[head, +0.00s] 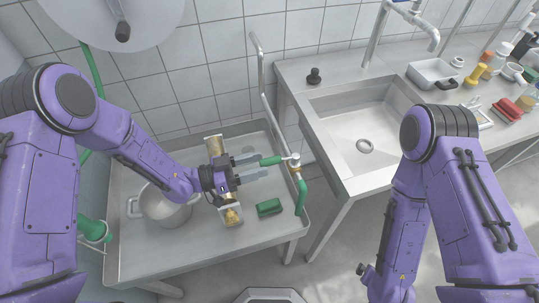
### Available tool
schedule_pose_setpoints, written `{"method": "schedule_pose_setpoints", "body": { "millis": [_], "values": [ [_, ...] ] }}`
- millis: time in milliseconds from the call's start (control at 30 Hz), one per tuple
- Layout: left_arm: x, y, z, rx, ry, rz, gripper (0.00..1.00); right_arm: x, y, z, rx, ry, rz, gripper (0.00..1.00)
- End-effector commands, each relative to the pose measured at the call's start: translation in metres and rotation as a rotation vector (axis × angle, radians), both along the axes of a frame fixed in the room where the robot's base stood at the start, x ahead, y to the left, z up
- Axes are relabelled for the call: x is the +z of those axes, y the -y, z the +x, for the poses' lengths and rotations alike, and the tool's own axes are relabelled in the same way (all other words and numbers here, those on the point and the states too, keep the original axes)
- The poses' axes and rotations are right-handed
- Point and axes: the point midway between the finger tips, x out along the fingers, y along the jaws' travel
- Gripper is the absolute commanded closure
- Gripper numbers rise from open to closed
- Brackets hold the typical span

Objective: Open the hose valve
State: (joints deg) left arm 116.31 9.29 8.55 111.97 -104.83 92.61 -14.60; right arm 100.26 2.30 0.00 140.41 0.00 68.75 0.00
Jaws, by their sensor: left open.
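The hose valve (294,163) is at the right rim of the low steel sink table. Its green lever (270,161) points left, and a green hose (301,196) hangs below it. My left gripper (262,165) is open, its two grey fingers pointing right towards the valve. The left end of the lever appears at the gap between the fingertips; I cannot tell whether they touch. My right arm comes down at the right, and its gripper is not visible.
A steel pot (165,208) and a green sponge (269,207) are on the low table (150,260). A tan tubular thing (231,215) is partly hidden by my left gripper. A steel pipe (262,75) rises behind the valve. A counter with a sink basin (350,150) stands right.

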Motion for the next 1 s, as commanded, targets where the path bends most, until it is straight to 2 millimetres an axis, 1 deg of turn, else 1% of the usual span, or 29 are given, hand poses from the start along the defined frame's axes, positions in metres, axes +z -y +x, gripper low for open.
{"method": "schedule_pose_setpoints", "body": {
  "millis": [33,100,200,333,533,567,600,700,1000],
  "values": [
    [0.003,0.01,0.002,-0.004,0.0,0.0,0.5,0.007,0.0,0.0,0.0,0.0,0.0,0.0],
    [0.002,0.022,0.006,-0.002,-0.001,0.0,0.5,0.01,0.0,0.0,0.0,0.001,-0.001,0.0],
    [0.001,0.034,0.011,0.0,-0.001,0.001,0.5,0.012,0.0,0.0,0.0,0.001,-0.001,0.0],
    [0.0,0.04,0.013,0.001,0.0,0.0,0.5,0.013,0.0,0.0,0.0,0.001,-0.001,0.0],
    [0.0,0.04,0.013,0.001,-0.001,0.0,0.5,0.012,0.0,0.0,0.0,0.001,-0.001,0.0],
    [0.0,0.04,0.013,0.001,-0.001,0.0,0.57,0.012,0.0,0.0,0.0,0.001,-0.001,0.0],
    [0.0,0.04,0.013,0.001,-0.001,0.0,0.7,0.012,0.0,0.0,0.0,0.001,0.0,0.0],
    [0.0,0.04,0.013,0.001,-0.001,0.0,1.0,0.012,0.0,0.0,0.0,0.001,0.0,0.0],
    [0.0,0.037,0.015,0.024,-0.002,0.0,1.0,0.012,0.0,0.0,0.0,0.001,0.0,0.0]
  ]
}}
